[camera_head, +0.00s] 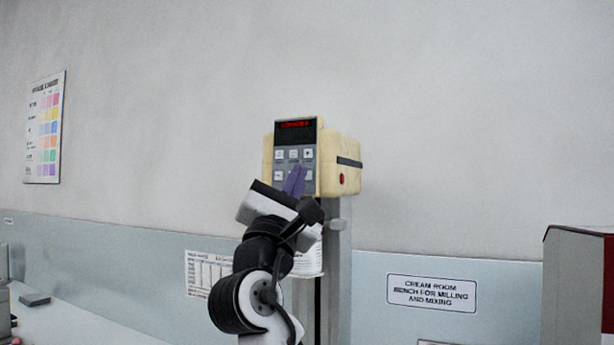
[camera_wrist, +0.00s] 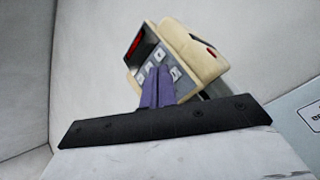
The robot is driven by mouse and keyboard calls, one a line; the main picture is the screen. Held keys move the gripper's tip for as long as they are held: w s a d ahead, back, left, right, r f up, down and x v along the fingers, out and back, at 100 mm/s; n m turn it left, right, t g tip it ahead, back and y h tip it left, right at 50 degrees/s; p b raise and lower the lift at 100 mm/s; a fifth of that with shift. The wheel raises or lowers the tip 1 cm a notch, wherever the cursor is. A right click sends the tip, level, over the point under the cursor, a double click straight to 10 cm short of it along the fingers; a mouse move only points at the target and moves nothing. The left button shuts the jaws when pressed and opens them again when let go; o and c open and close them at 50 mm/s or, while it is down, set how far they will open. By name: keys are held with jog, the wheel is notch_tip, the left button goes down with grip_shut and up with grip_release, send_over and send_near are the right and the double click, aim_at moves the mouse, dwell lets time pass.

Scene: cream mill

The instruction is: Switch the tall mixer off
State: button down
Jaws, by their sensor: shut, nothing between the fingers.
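The tall mixer (camera_head: 343,165) has a cream head on a grey column. Its front carries a grey panel with a lit red display (camera_head: 295,125) and rows of buttons (camera_head: 293,155). In the wrist view the mixer head (camera_wrist: 190,55) lies just beyond my purple fingers (camera_wrist: 157,85). I cannot tell whether the fingertips touch the panel.
A wall chart (camera_head: 44,128) hangs at the left. A sign (camera_head: 431,293) is on the wall panel right of the column. A red and grey box-like unit (camera_head: 575,285) stands at the right edge. A bench (camera_head: 80,325) with a small grey object (camera_head: 35,299) is at lower left.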

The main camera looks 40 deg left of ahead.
jog(key=s, duration=0.2)
jog(key=s+d, duration=0.1)
jog(key=s, duration=0.2)
jog(key=shift+r, duration=0.2)
dwell(0.3)
dwell(0.8)
